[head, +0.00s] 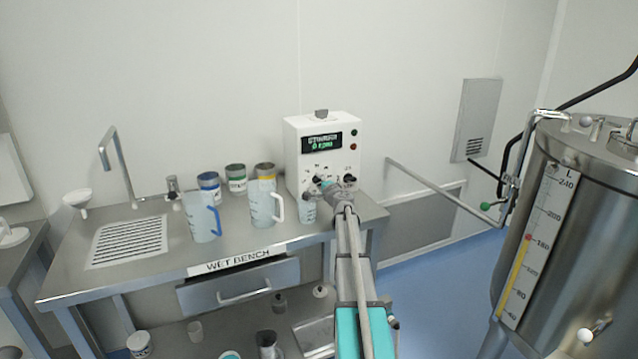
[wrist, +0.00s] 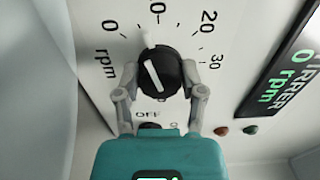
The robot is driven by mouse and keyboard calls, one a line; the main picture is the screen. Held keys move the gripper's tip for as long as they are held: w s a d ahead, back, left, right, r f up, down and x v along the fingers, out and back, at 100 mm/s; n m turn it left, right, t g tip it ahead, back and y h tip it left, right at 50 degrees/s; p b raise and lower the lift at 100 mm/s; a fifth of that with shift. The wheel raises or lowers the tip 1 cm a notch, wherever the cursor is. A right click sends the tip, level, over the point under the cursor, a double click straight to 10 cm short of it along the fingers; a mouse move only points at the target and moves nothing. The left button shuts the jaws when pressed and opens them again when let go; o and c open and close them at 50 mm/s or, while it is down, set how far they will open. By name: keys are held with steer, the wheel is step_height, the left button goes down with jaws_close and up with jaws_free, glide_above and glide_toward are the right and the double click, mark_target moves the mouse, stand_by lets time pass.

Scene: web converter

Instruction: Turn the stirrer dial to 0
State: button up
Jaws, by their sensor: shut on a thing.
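The stirrer control box (head: 322,133) is white and stands on the bench's right end. Its screen (head: 322,142) reads 0 rpm; the same screen (wrist: 283,72) shows in the wrist view. The stirrer dial (wrist: 160,72) is a round black knob with a white pointer. The pointer is tilted up-left, between the 0 and 10 marks. My gripper (wrist: 160,76) has a finger on each side of the knob and is shut on it. In the head view my gripper (head: 328,188) covers part of the box's lower face.
A second knob (head: 350,179) sits right of my gripper on the box. Blue-handled (head: 203,219) and white-handled (head: 263,206) jugs and several small tins stand left on the wet bench (head: 130,256). A steel tank (head: 580,220) stands at the right.

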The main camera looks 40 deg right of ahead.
steer(key=shift+n, duration=0.5)
steer(key=o, duration=1.1)
steer(key=shift+o, duration=0.2)
steer(key=shift+m, duration=0.5)
